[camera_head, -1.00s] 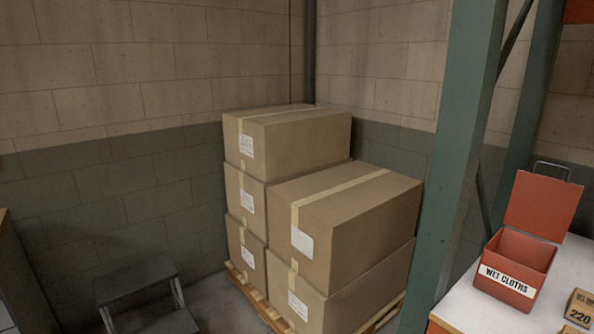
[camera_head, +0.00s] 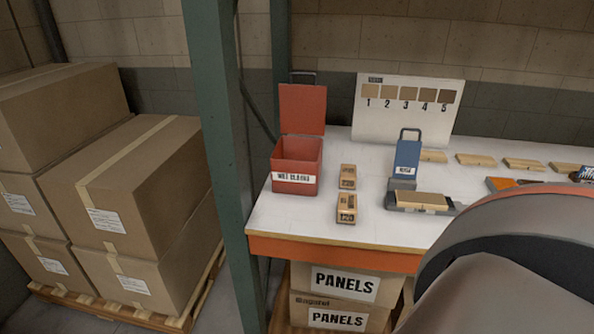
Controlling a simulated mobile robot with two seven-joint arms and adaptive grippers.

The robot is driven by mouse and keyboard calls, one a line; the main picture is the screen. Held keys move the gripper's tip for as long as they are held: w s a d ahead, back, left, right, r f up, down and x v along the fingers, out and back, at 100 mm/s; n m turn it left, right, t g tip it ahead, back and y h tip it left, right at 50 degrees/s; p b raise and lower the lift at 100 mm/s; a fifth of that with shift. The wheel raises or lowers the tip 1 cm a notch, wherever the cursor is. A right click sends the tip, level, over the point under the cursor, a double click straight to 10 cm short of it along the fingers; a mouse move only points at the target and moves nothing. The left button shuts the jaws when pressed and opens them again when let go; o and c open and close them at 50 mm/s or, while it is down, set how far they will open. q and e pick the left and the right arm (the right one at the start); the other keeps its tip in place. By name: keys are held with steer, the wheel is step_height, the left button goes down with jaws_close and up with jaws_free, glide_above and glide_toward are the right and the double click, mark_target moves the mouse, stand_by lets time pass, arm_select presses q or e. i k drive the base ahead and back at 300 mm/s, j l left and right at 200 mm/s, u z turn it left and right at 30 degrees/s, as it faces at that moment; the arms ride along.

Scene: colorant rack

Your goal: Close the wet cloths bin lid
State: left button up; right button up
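The wet cloths bin (camera_head: 297,170) is a red box with a white label, standing at the left end of the white-topped bench. Its red lid (camera_head: 302,109) stands open, upright at the back of the bin, with a dark handle (camera_head: 303,77) at its top edge. The inside looks empty from here. Neither of my grippers shows in the head view. A large dark rounded shape with an orange band fills the lower right and hides part of the bench front.
A green post (camera_head: 222,160) rises just left of the bench (camera_head: 300,219). Small sanding blocks (camera_head: 347,208) and a blue-handled item (camera_head: 407,157) are right of the bin. Stacked cartons (camera_head: 140,190) stand on a pallet at left. Panel boxes (camera_head: 345,284) sit under the bench.

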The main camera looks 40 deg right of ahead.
mark_target(303, 108)
steer(key=z, duration=1.35)
